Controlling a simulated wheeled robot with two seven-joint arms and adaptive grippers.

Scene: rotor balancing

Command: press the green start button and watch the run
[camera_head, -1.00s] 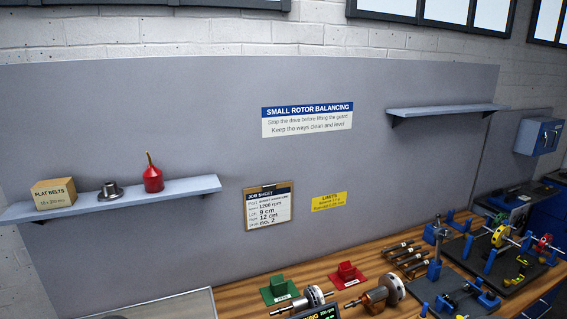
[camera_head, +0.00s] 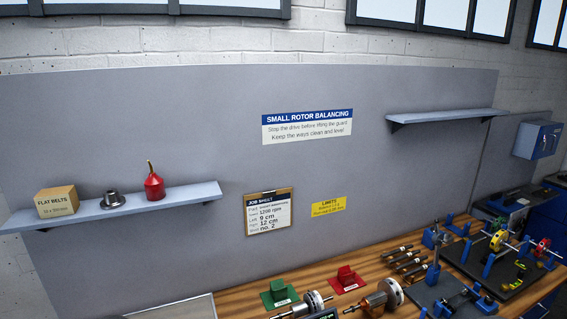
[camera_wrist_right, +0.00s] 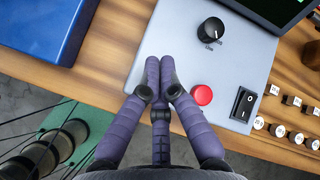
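In the right wrist view my right gripper (camera_wrist_right: 160,62) is over a grey control panel (camera_wrist_right: 208,75). Its purple fingers are drawn together at the tips, with nothing seen between them. A red button (camera_wrist_right: 202,95) is just right of the fingers. A black knob (camera_wrist_right: 211,30) is above it and a black rocker switch (camera_wrist_right: 243,104) is to its right. I see no green button; the fingers cover part of the panel. My left gripper is in neither view.
A blue block-like thing (camera_wrist_right: 45,25) lies left of the panel, and several small marked weights (camera_wrist_right: 292,100) lie right of it. A job sheet (camera_head: 267,212) hangs behind.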

